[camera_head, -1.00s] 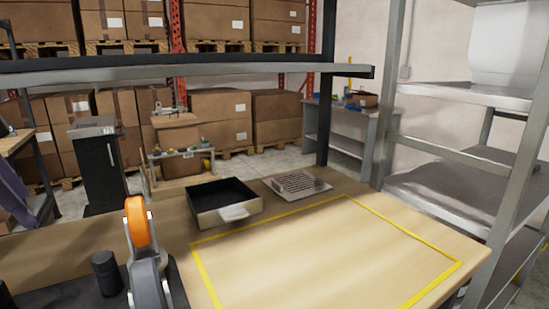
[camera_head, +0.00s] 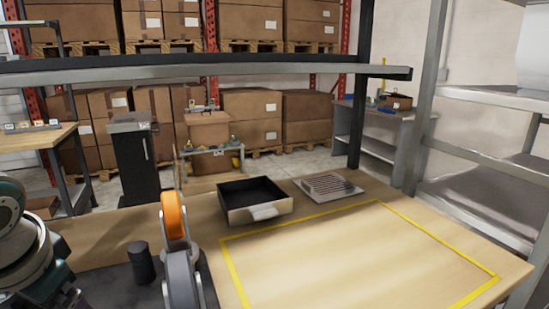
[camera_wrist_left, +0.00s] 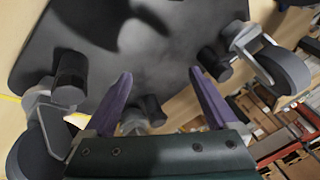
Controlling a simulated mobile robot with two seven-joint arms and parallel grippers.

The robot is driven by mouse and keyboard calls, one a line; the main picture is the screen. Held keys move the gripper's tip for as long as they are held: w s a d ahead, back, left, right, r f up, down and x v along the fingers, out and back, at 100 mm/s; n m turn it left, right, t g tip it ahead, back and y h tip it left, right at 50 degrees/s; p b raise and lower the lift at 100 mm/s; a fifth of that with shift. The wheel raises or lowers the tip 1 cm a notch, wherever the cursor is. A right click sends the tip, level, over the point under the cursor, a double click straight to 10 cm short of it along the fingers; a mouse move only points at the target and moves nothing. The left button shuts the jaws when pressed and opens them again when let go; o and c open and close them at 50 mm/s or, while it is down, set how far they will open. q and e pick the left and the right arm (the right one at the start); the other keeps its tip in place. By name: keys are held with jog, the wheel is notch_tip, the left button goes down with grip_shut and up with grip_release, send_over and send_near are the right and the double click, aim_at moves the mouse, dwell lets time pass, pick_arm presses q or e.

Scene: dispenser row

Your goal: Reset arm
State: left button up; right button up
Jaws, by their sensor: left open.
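My left arm shows at the left edge of the head view as green and grey links; its fingers are out of that frame. In the left wrist view my left gripper (camera_wrist_left: 160,72) has its two purple fingers well apart, with nothing held between them. A black board (camera_wrist_left: 90,25) lies beyond the fingers, with dark cylinders and grey brackets with dark wheels on it. My right gripper is not in view.
A black open tray (camera_head: 255,203) and a grey slatted plate (camera_head: 328,187) sit at the back of the wooden table. A yellow outlined area (camera_head: 360,260) at right is empty. A metal shelf beam (camera_head: 210,73) crosses above; shelving stands at right.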

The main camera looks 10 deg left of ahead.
pick_arm(q)
jog(key=shift+m+h, duration=0.5)
jog(key=shift+h, duration=0.3)
jog(key=s+d, duration=0.2)
jog(key=s+d+f, duration=0.1)
jog(key=s+d, duration=0.1)
jog(key=s, duration=0.1)
jog(key=s+d+f, duration=0.1)
jog(key=s+d, duration=0.1)
jog(key=shift+s+d, duration=0.3)
jog(key=s+d+r+h, duration=0.2)
jog(key=s+d, duration=0.4)
jog(key=s, duration=0.3)
notch_tip(320, 180, up, 39)
jog(key=p, duration=3.9)
jog(key=shift+s+d+r, duration=0.15)
jog(key=shift+s+d, duration=0.05)
jog(key=shift+s, duration=0.1)
jog(key=shift+a, duration=0.1)
